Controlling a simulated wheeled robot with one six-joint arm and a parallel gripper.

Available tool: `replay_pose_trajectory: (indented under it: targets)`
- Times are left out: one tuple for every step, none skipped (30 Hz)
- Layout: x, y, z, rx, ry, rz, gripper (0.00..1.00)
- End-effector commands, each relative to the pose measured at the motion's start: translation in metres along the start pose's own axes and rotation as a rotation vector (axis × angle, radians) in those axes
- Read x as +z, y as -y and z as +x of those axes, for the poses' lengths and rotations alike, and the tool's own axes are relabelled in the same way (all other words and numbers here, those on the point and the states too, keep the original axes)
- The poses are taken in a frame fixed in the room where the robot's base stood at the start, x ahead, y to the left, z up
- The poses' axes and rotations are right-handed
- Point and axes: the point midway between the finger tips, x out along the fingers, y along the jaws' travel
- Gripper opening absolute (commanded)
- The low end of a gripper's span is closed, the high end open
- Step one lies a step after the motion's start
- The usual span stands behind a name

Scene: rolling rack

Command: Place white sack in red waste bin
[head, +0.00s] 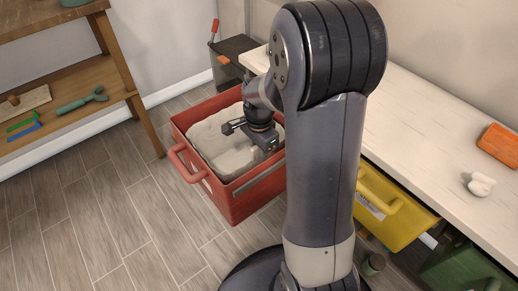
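The red waste bin (233,207) stands on the floor left of the white-topped bench, with a handle on its left side. The white sack (216,137) lies inside it, pale and lumpy, filling much of the opening. My gripper (249,139) reaches down into the bin at the sack's right part and seems to touch it. I cannot tell whether its fingers are open or closed on the sack. My arm hides part of the bin's right side.
The white bench (415,135) on the right carries an orange box (499,146) and a small white item (479,184). A yellow bin (399,211) and a green bin (464,272) are below it. A wooden shelf (88,84) stands left. Floor left of the red bin is clear.

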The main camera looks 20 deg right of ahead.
Motion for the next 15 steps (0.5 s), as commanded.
replay_pose_trajectory:
  targets:
    - [0.000, 0.000, 0.000, 0.000, 0.000, 0.000, 0.31]
    - [0.000, 0.000, 0.000, 0.000, 0.000, 0.000, 0.34]
    - [0.000, 0.000, 0.000, 0.000, 0.000, 0.000, 0.35]
    - [0.000, 0.000, 0.000, 0.000, 0.000, 0.000, 0.35]
    - [0.000, 0.000, 0.000, 0.000, 0.000, 0.000, 0.35]
    - [0.000, 0.000, 0.000, 0.000, 0.000, 0.000, 0.35]
    - [0.000, 0.000, 0.000, 0.000, 0.000, 0.000, 0.35]
    - [0.000, 0.000, 0.000, 0.000, 0.000, 0.000, 0.35]
    - [0.000, 0.000, -0.001, 0.000, 0.000, 0.000, 0.35]
    - [0.000, 0.000, -0.002, 0.000, 0.000, 0.000, 0.35]
    - [0.000, 0.000, -0.003, -0.001, 0.000, 0.000, 0.35]
    - [0.000, 0.000, -0.006, -0.001, -0.001, 0.000, 0.35]
    - [0.000, 0.001, -0.009, -0.002, -0.001, 0.000, 0.35]
    - [0.000, 0.001, -0.014, -0.003, -0.001, 0.000, 0.35]
    - [0.000, 0.001, -0.020, -0.003, -0.001, 0.000, 0.35]
